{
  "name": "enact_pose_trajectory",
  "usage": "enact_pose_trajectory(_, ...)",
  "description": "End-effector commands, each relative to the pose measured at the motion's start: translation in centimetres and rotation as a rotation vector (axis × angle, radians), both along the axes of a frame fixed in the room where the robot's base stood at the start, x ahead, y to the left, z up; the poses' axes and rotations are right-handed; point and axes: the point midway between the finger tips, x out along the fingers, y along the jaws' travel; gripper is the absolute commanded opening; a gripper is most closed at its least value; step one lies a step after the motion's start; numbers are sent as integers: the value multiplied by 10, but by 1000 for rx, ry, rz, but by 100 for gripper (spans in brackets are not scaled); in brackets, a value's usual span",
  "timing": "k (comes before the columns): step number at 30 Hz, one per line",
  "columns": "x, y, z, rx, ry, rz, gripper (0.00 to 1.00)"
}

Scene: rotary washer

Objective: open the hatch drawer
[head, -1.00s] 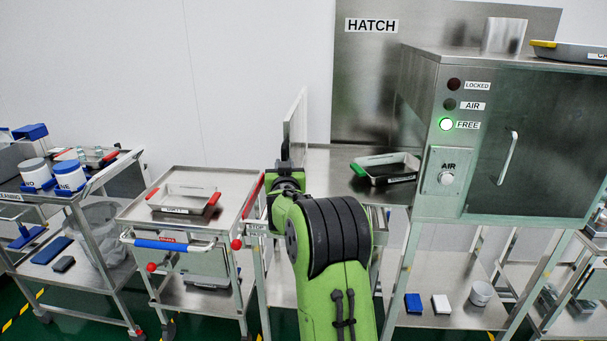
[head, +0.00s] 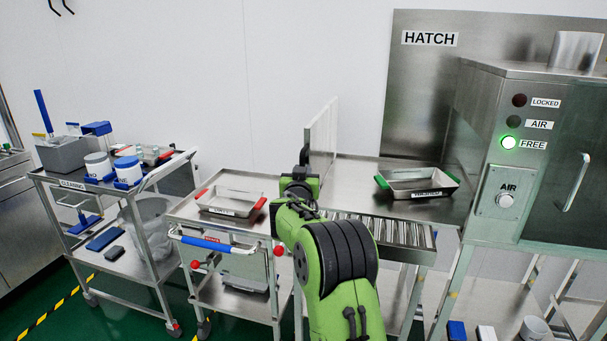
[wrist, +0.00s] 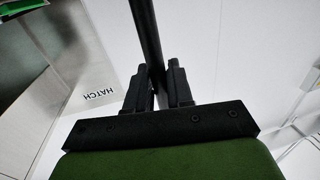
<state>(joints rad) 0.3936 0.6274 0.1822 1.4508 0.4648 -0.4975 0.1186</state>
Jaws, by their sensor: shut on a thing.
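My gripper (wrist: 160,90) is shut on a dark bar (wrist: 146,35) that runs up between its fingers in the wrist view. In the head view my green arm hides most of the gripper, with only a dark part (head: 305,155) showing beside an upright pale panel (head: 322,140). The bar may be the panel's edge or a handle; I cannot tell. The HATCH sign (head: 430,39) is on a steel wall plate behind, and shows upside down in the wrist view (wrist: 98,94). A roller bed (head: 390,231) lies right of my arm, at the front of a steel table (head: 350,172).
A steel tray (head: 420,190) with green ends stands on the table. A trolley (head: 180,218) with a red-ended tray (head: 232,205) is close left of my arm. A loaded cleaning cart (head: 70,185) is farther left. The washer cabinet (head: 490,200) at right shows a green FREE light.

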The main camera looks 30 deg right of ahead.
Motion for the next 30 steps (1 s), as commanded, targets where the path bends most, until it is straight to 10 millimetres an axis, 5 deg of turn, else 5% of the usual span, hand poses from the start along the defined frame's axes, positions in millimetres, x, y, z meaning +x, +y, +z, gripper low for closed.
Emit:
enact_pose_trajectory(4, 0, 1, -1, 2, 2, 2, 37)
enact_pose_trajectory(14, -4, 4, 0, 1, 1, 1, 37)
enact_pose_trajectory(30, -109, 85, -1, 0, 1, 5, 37)
